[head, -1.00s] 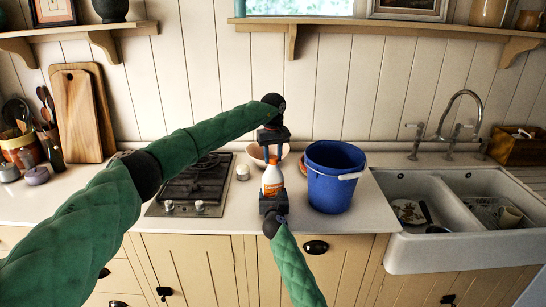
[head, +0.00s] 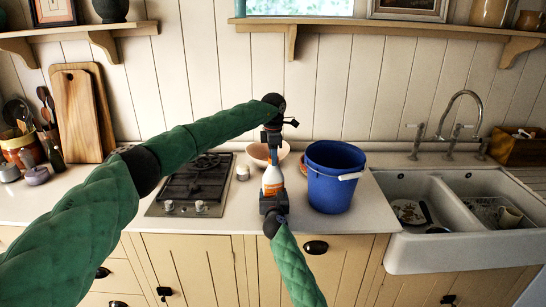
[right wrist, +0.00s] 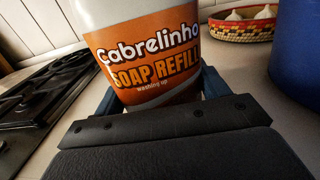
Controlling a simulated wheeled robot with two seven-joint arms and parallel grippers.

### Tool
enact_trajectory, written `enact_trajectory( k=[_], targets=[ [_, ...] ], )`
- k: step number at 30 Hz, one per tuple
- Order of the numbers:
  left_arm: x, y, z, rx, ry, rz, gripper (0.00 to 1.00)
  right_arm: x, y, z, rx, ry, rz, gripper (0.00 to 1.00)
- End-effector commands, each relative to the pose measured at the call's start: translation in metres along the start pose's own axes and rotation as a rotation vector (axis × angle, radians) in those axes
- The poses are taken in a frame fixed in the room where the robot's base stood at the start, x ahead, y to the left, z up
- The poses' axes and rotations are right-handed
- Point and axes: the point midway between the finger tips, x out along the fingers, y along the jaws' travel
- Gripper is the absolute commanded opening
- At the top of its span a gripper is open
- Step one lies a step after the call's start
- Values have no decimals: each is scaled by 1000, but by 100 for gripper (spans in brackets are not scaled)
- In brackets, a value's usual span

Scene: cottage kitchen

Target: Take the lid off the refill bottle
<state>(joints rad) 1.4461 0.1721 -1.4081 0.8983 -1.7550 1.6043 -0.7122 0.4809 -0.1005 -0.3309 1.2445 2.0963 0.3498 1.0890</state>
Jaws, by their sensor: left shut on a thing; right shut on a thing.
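The refill bottle (head: 272,182) is white with an orange label and stands upright at the counter's front, left of the blue bucket. Its label reads "Cabrelinho Soap Refill" in the right wrist view (right wrist: 145,60). My right gripper (head: 273,200) is shut on the bottle's lower body from the front. My left gripper (head: 272,147) points down over the bottle's top and is shut on the lid. The lid itself is hidden by the left gripper's jaws, so I cannot tell whether it is loose.
The blue bucket (head: 335,178) stands close right of the bottle. A pinkish bowl (head: 259,155) is behind it, and a small white jar (head: 243,172) and the gas hob (head: 192,183) are to the left. The double sink (head: 450,215) is at the right. Some counter right of the bucket is clear.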

Motion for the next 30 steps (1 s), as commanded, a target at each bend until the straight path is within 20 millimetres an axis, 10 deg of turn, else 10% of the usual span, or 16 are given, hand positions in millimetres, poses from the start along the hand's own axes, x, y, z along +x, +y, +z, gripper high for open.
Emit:
enact_trajectory(
  k=[30],
  targets=[
    [-2, 1, 0, -1429, -3, 1, 6, -1, 3, 0, -1, -1, 4, 10]
  ],
)
